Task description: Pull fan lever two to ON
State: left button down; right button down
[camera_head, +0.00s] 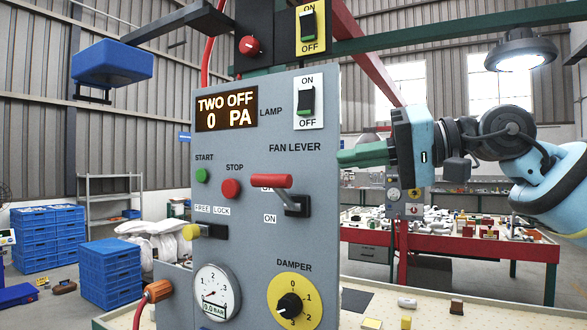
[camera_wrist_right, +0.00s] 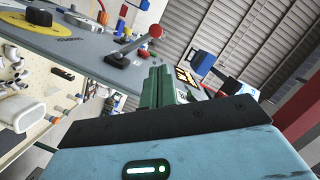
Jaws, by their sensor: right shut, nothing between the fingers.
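The fan lever (camera_head: 287,192) is a red handle on a dark pivot on the grey control panel (camera_head: 265,130), under the words FAN LEVER. Its handle lies near the upper label, partly covering it; the ON label is below. The panel display (camera_head: 226,109) reads TWO OFF, 0 PA. My right gripper (camera_head: 345,158), with green fingers, is shut and empty at the panel's right edge, to the right of and above the lever. In the right wrist view the fingers (camera_wrist_right: 160,82) are together, and the red-tipped lever (camera_wrist_right: 137,46) stands beyond them, apart. My left gripper is not in view.
The panel also carries a green START button (camera_head: 201,175), a red STOP button (camera_head: 231,188), a yellow-handled latch (camera_head: 192,231), a gauge (camera_head: 217,291), a damper knob (camera_head: 290,304) and a lamp switch (camera_head: 306,101). A red table (camera_head: 460,245) with parts stands behind at right.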

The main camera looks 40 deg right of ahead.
aim_at(282, 193)
jog(key=shift+s+a, duration=0.1)
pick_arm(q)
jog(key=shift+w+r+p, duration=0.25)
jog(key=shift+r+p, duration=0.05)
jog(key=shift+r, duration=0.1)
pick_arm(e)
jog(key=shift+x, duration=5)
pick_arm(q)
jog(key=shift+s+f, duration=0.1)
